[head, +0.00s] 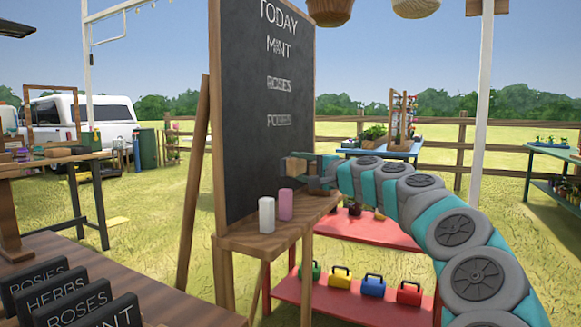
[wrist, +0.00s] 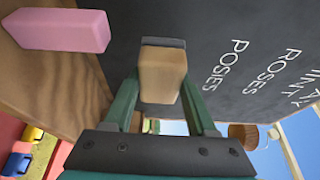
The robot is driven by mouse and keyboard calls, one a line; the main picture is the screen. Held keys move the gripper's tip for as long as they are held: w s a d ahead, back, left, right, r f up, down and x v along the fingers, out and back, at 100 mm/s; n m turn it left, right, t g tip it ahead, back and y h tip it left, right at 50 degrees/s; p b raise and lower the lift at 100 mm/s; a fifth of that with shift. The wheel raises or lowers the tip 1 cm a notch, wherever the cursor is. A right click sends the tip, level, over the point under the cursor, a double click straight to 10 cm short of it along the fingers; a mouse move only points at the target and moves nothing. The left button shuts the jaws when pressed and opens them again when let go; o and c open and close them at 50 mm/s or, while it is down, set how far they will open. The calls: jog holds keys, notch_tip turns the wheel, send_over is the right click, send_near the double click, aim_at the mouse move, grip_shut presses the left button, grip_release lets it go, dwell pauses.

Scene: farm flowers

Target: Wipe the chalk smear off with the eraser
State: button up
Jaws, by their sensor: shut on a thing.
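The chalkboard (head: 245,130) stands upright in a wooden frame, with TODAY, MINT, ROSES and POSIES written on it. It also fills much of the wrist view (wrist: 215,30). My gripper (head: 316,172) is in front of the lower board, below the word POSIES (head: 279,120). It is shut on the eraser (wrist: 162,72), a tan block with a dark face turned towards the board. The eraser also shows in the head view (head: 295,167). I cannot tell whether it touches the board. No separate smear stands out; the lower words look blurred in the head view.
A white chalk stick (head: 266,214) and a pink one (head: 286,204) stand on the wooden ledge (head: 250,242) below my gripper. A red shelf (head: 345,300) with coloured watering cans is behind it. Small name boards (head: 75,298) stand on the table at lower left.

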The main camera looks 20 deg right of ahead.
jog(key=shift+s+d+r, duration=0.1)
jog(key=shift+s+d, duration=0.3)
jog(key=shift+s, duration=0.15)
jog(key=shift+s+d, duration=1)
jog(key=shift+s, duration=0.2)
